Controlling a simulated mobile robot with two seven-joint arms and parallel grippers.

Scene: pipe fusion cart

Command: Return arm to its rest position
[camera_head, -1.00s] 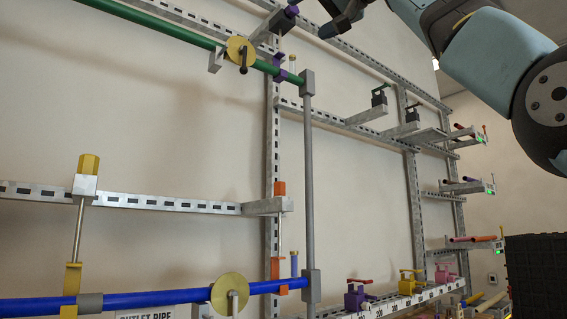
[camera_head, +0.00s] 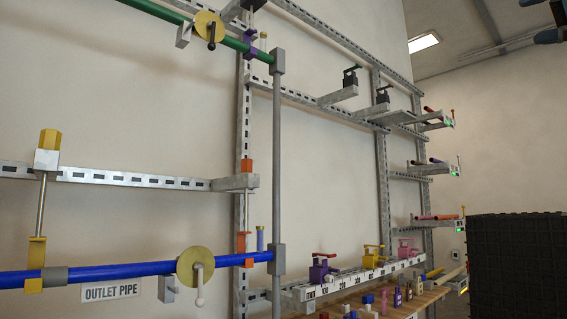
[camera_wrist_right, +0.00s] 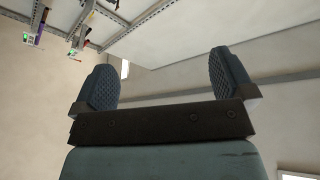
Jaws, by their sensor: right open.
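My right gripper (camera_wrist_right: 168,85) shows in the right wrist view with its two dark ridged finger pads wide apart. Nothing is between them; behind them are bare wall and ceiling. In the head view only a small dark piece of my arm shows at the top right edge, and no gripper fingers can be made out there. My left gripper is in neither view.
A wall rack carries a green pipe (camera_head: 160,12), a blue pipe (camera_head: 120,270) and a grey upright pipe (camera_head: 277,160). Coloured clamps, such as a yellow one (camera_head: 372,258), sit on the lower rail above a wooden bench (camera_head: 400,304). A black block (camera_head: 515,265) stands at right.

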